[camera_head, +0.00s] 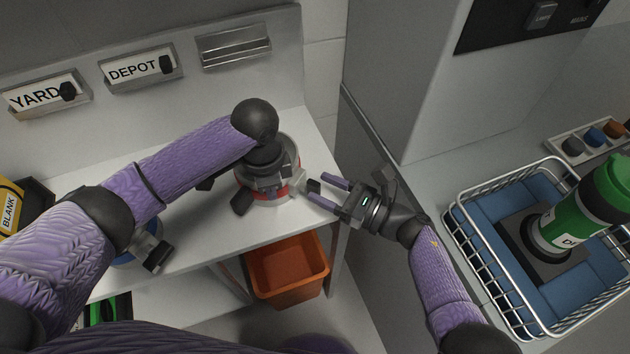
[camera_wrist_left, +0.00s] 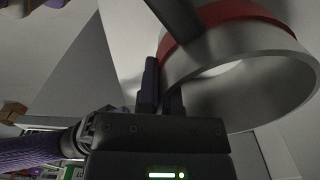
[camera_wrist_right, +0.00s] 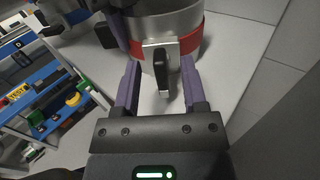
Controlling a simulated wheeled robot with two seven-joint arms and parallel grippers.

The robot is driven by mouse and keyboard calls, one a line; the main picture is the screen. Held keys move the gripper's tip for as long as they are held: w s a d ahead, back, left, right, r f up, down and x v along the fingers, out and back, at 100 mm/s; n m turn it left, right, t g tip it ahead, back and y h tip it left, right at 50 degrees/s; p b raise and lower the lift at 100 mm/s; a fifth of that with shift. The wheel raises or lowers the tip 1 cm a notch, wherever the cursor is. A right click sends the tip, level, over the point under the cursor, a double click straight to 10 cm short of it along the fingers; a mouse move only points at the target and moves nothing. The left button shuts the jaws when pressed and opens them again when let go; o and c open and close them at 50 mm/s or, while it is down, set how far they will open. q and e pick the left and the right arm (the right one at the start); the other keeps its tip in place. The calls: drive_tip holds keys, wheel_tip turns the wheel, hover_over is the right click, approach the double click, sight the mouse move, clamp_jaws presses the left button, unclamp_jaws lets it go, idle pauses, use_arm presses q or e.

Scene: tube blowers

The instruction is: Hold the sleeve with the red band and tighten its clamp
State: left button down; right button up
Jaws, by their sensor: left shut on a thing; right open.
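The sleeve with the red band (camera_head: 284,190) stands on the white shelf, partly hidden under my left arm. It shows as a metal ring with a red stripe in the left wrist view (camera_wrist_left: 262,98) and the right wrist view (camera_wrist_right: 203,42). My left gripper (camera_wrist_left: 160,75) is shut on the sleeve's wall. The clamp's black lever (camera_wrist_right: 162,72) sticks out from a metal bracket on the band, towards my right gripper. My right gripper (camera_head: 318,188) is open, with its fingers on either side of the lever, not closed on it.
Another sleeve with a blue band (camera_head: 152,226) stands on the shelf at left, partly hidden by my arm. An orange bin (camera_head: 288,270) is below the shelf. A wire basket (camera_head: 465,240) holding a green bottle (camera_head: 580,210) is at right. YARD and DEPOT labels hang behind.

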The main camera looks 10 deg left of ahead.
drive_tip(key=shift+x, duration=1.2)
clamp_jaws()
drive_tip(key=shift+w+m, duration=0.1)
drive_tip(key=shift+m, duration=0.2)
drive_tip(key=m, duration=0.2)
drive_tip(key=w+m, duration=0.1)
drive_tip(key=m, duration=0.2)
drive_tip(key=shift+d+f+m, duration=0.2)
drive_tip(key=shift+m, duration=0.1)
drive_tip(key=m, duration=0.5)
drive_tip(key=shift+w+d+f+m, duration=0.1)
drive_tip(key=shift+w+f+m, duration=0.2)
drive_tip(key=shift+f, duration=0.05)
